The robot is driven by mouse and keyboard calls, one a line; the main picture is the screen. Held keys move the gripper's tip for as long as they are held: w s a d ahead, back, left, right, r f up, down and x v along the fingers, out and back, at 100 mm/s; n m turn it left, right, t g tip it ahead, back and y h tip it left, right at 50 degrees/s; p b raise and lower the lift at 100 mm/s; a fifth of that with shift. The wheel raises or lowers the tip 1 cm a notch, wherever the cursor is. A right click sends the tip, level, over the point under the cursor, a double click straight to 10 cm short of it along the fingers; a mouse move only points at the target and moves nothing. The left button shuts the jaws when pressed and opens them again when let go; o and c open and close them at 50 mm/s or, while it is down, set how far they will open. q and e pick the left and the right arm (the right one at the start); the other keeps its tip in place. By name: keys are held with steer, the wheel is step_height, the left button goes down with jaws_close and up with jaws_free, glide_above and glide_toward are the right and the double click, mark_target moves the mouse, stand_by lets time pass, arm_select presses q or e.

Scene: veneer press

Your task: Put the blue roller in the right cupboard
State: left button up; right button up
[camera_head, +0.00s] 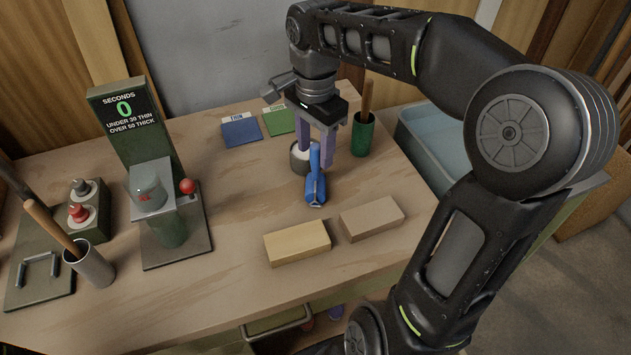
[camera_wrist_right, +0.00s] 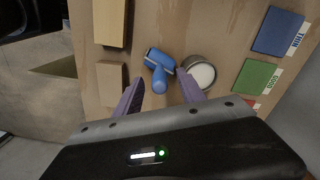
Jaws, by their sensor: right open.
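The blue roller (camera_head: 315,186) is on the wooden bench, its handle pointing up toward my right gripper; it also shows in the right wrist view (camera_wrist_right: 159,64). My right gripper (camera_head: 318,158) is open, its purple fingers pointing down just behind and above the roller. In the right wrist view the fingertips (camera_wrist_right: 160,88) are spread on either side of the roller's handle end, with no contact that I can make out. My left gripper is not in view. I cannot make out a right cupboard; a handled front shows below the bench edge (camera_head: 277,322).
A pot with white contents (camera_head: 299,158) stands close beside the roller and fingers. Two wooden blocks (camera_head: 297,244) (camera_head: 371,219) lie in front. A green cup (camera_head: 363,135), blue and green cards (camera_head: 241,132) and a timer stand (camera_head: 132,130) are around. A pale blue bin (camera_head: 435,150) is at right.

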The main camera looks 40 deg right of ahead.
mark_target(315, 179)
step_height(315, 179, down, 4)
steer(key=shift+f, duration=0.15)
stand_by(0.6)
jaws_close()
stand_by(0.3)
stand_by(0.9)
